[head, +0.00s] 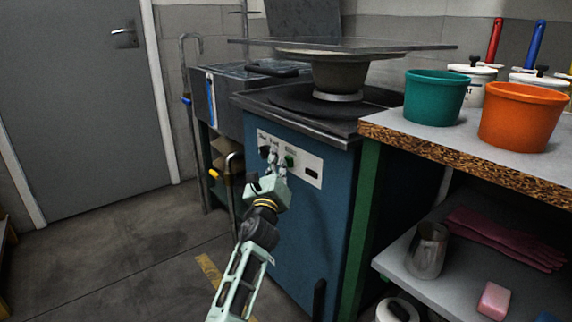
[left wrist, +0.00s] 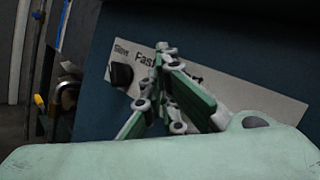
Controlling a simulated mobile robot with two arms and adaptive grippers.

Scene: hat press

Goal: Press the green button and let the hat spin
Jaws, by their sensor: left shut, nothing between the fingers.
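The blue press cabinet (head: 300,225) has a white control panel (head: 309,172) on its front. A green button (head: 290,160) sits on the panel, with a dark switch (head: 311,174) to its right. My left gripper (head: 271,157) is shut and empty in front of the panel, just left of the green button; I cannot tell whether it touches the panel. In the left wrist view, my fingertips (left wrist: 165,48) cover part of the panel beside the "Fast" label, near a black knob (left wrist: 121,75); the green button is hidden there. A grey hat-like form (head: 340,76) is on top of the press.
A wide flat plate (head: 400,46) lies above the grey form. A workbench (head: 400,128) at right holds a teal bucket (head: 435,98) and an orange bucket (head: 523,117). Its lower shelf holds a metal jug (head: 427,250). The floor (head: 130,255) at left is clear.

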